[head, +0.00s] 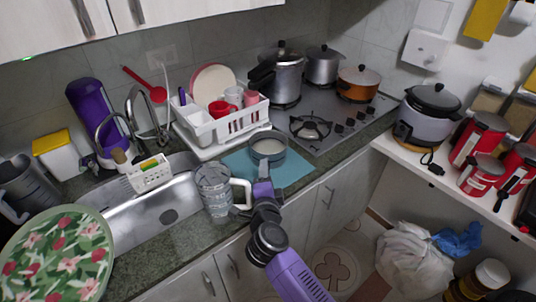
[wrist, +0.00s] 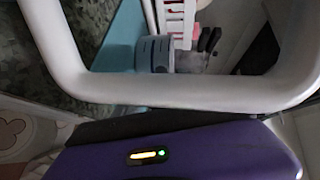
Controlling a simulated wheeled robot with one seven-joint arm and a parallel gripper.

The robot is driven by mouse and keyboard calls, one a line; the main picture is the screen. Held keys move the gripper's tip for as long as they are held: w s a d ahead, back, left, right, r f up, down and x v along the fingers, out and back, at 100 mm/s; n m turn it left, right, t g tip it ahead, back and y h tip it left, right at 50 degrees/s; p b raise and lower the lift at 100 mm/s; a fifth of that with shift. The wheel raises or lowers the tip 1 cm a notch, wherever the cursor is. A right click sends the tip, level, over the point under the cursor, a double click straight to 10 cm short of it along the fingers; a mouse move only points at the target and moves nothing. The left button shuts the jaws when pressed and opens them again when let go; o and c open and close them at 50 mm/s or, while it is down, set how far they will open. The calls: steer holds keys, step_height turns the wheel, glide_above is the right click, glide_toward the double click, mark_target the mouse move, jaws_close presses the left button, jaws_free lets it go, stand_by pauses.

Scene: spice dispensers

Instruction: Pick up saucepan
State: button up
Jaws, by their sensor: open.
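The saucepan (head: 268,148) is a small grey pot with a pale inside. It stands upright on a teal mat (head: 293,172) on the counter, between sink and hob. A dark handle seems to point from it toward my gripper (head: 262,188), which is just in front of it, over the counter's front edge. My gripper is open and seems empty; its fingertips are hard to make out. In the wrist view, the saucepan's grey side (wrist: 155,53) shows beyond a large white handle close to the camera. Whether my gripper touches the saucepan cannot be told.
A clear jug (head: 214,188) with a white handle stands left of my gripper, very close to it. A white dish rack (head: 215,125) is behind the saucepan. The hob (head: 340,118) with several pots is to the right, the sink (head: 150,222) to the left.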

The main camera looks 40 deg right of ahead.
steer(key=shift+w+d+f, duration=0.1)
steer(key=shift+w+d, duration=0.35)
steer(key=shift+w, duration=0.1)
jaws_close()
stand_by(1.0)
